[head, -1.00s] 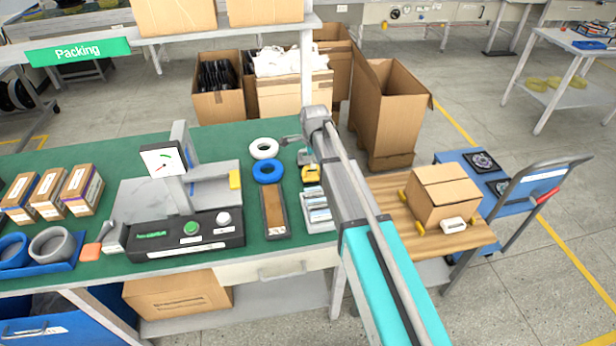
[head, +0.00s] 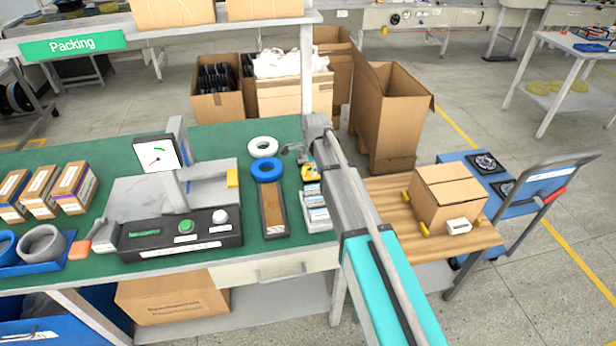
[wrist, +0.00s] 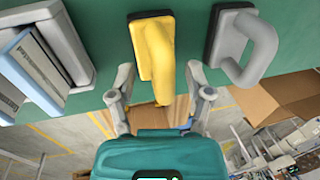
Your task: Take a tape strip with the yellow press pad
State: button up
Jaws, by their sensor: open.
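The yellow press pad (wrist: 153,50) shows at the top middle of the wrist view, a yellow handle on a dark base over the green table. In the head view, the yellow pad (head: 309,173) is partly hidden beside my arm. My gripper (wrist: 159,74) is open and empty, its fingers on either side of the yellow handle. I cannot tell whether either finger touches it. A similar grey pad (wrist: 246,45) stands to the right in the wrist view. I cannot make out a separate tape strip.
A grey holder with blue-and-white packs (wrist: 35,65) is left of the pad in the wrist view. On the green table (head: 215,140) are a white ring (head: 263,147), a blue ring (head: 267,170) and a brown-filled tray (head: 272,208). A cart with a carton (head: 446,193) stands right.

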dwell(0.4)
grip_shut()
